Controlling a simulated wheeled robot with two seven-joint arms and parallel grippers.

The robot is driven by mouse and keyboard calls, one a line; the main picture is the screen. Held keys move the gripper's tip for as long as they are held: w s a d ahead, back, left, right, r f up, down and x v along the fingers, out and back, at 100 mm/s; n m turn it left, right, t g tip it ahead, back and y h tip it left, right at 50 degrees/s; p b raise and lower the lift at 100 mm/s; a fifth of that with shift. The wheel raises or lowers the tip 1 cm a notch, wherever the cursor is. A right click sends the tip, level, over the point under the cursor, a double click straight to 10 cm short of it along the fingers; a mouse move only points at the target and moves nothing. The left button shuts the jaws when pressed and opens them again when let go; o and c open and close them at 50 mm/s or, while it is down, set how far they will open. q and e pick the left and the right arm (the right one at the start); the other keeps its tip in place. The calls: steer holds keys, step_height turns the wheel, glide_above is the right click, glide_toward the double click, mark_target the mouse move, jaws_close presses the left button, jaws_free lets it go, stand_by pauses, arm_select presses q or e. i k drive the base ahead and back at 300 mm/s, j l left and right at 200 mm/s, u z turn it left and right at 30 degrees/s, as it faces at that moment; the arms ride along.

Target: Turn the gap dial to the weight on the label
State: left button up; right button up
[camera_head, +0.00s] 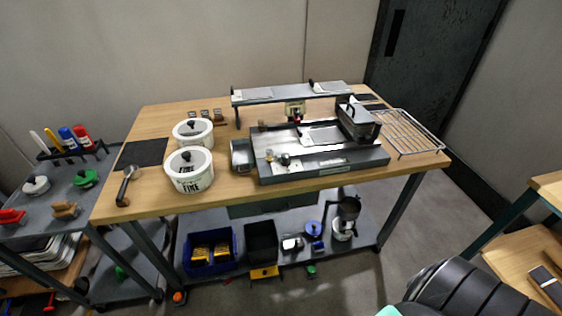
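A grey machine (375,158) with a flat bed stands on the wooden table, right of the middle. A small dark round knob (285,159) sits on its front left part; I cannot tell whether it is the gap dial. A small brass-coloured piece (268,155) is just left of it. A pale label-like strip (333,163) is on the machine's front; its writing is too small to read. Two white lidded tubs stand to the left, and the front tub (193,181) reads "FINE". Neither gripper is in view.
A raised grey shelf (290,94) stands behind the machine. A wire rack (412,134) lies on the table's right end. A dark-headed tool (127,186) lies near the front left corner. A lower shelf holds a blue bin (210,265). The table's front left is mostly clear.

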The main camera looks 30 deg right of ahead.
mark_target(286, 157)
steer(key=i+l+z, duration=0.15)
steer(key=z, duration=0.25)
steer(key=i+l+z, duration=0.2)
steer(key=z, duration=0.15)
steer(key=i+l+z, duration=0.15)
steer(key=z, duration=0.25)
steer(key=i, duration=0.05)
